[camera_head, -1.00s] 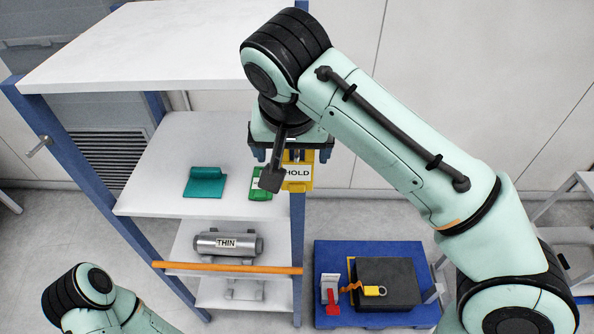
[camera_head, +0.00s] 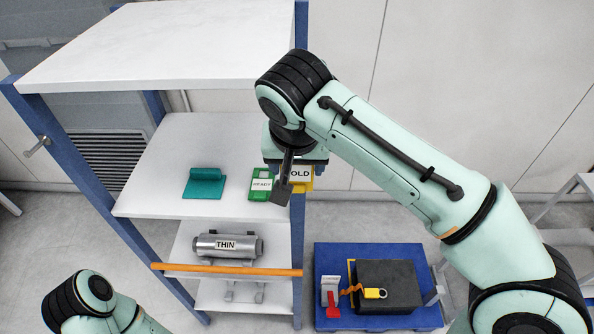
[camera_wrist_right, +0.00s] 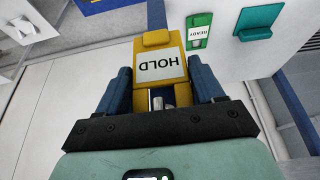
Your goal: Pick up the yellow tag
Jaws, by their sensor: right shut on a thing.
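The yellow tag (camera_head: 302,175) carries a white label reading HOLD, partly hidden by my arm in the head view. My right gripper (camera_head: 295,172) is shut on it. In the right wrist view the yellow tag (camera_wrist_right: 160,72) sits between the two blue fingers of my right gripper (camera_wrist_right: 160,92), its label upside down. In the head view the tag is at the right edge of the middle shelf (camera_head: 160,150). Whether it touches the shelf cannot be told. My left arm shows at the lower left, but its gripper is out of view.
A green READY tag (camera_head: 261,185) is on the shelf just left of the yellow one. A teal holder (camera_head: 204,183) is further left. A metal THIN cylinder (camera_head: 228,246) lies below, behind an orange bar (camera_head: 227,269). A blue platform (camera_head: 327,259) with a dark box stands lower right.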

